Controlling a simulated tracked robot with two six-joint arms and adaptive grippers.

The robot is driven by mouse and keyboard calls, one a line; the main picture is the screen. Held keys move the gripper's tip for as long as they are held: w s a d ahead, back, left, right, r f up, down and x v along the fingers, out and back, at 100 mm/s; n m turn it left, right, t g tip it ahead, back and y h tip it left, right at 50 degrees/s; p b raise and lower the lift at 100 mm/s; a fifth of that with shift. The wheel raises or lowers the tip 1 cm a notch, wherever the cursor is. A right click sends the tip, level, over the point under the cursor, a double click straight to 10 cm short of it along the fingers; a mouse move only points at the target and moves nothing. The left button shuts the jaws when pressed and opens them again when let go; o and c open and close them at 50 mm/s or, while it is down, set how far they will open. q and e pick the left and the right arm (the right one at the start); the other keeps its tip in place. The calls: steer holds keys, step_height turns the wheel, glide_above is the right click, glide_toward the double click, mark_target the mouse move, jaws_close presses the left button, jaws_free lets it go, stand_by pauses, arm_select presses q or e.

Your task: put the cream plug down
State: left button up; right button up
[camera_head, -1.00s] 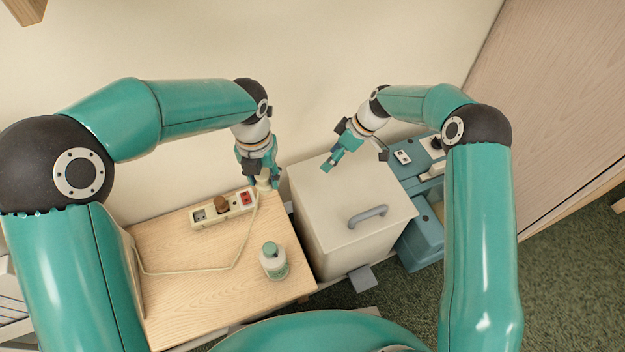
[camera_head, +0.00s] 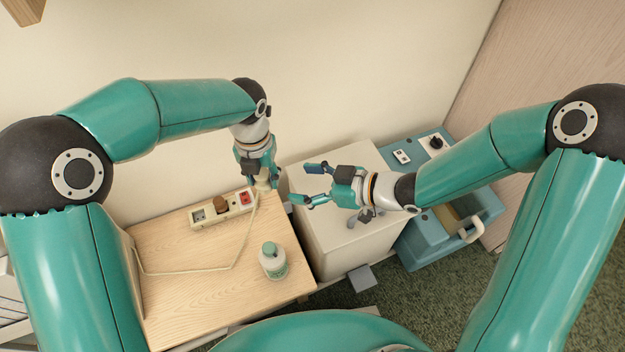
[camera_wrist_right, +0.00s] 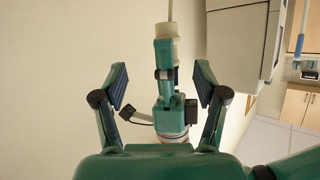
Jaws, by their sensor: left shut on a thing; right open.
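The cream plug (camera_head: 263,184) is in my left gripper (camera_head: 262,174), above the far right corner of the wooden table top (camera_head: 180,270). I cannot tell whether the plug touches the wood. In the right wrist view the plug (camera_wrist_right: 165,32) shows beyond the left gripper's fingers, with its cord running up from it. My right gripper (camera_head: 304,184) is open and empty, over the cream box, a little to the right of the plug and apart from it. In the right wrist view its two fingers stand wide on either side of the left gripper.
A small bottle (camera_head: 272,262) stands near the right edge. The handled cream box (camera_head: 345,250) and blue unit (camera_head: 425,235) stand to the right.

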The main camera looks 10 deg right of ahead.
mark_target(264, 178)
steer(key=x, duration=0.3)
steer(key=r+x, duration=0.1)
steer(key=x, duration=0.2)
steer(key=a+x, duration=0.1)
steer(key=x, duration=0.2)
steer(key=shift+a+r, duration=0.2)
steer(key=shift+a, duration=0.1)
steer(key=c, duration=1.2)
arm_select(q)
steer(key=o, duration=1.2)
arm_select(e)
steer(key=shift+c, duration=0.5)
arm_select(q)
steer(key=shift+o, duration=0.2)
steer(key=shift+r, duration=0.1)
